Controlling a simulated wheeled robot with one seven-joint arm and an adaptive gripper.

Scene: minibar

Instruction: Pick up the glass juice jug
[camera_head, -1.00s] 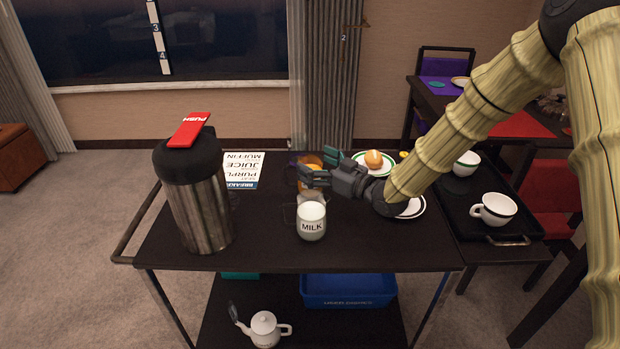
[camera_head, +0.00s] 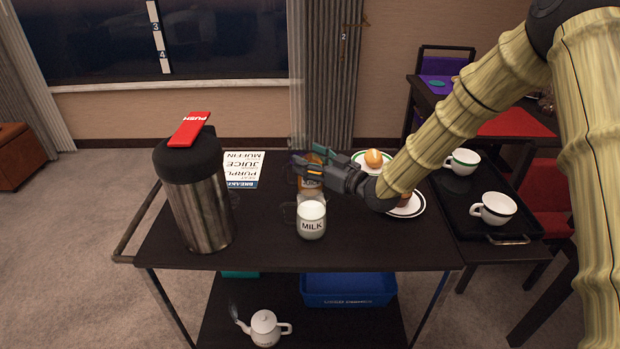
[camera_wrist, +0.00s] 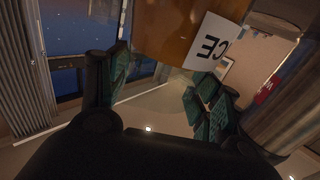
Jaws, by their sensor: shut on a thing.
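The glass juice jug (camera_head: 309,186), filled with orange juice, is at the middle of the cart, behind the milk jug. My gripper (camera_head: 312,162) reaches it from the right and is shut on it, with fingers around its upper part. The fingers hide part of the jug in the head view. In the wrist view the orange jug (camera_wrist: 170,30) and its white label with "CE" show beyond the green finger pads. I cannot tell whether its base touches the cart top.
The milk jug (camera_head: 311,222) stands just in front of the juice jug. A tall steel flask (camera_head: 203,205) and a menu card (camera_head: 242,169) are to the left. Plates (camera_head: 410,207) with food and a black tray (camera_head: 447,208) with cups lie to the right.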

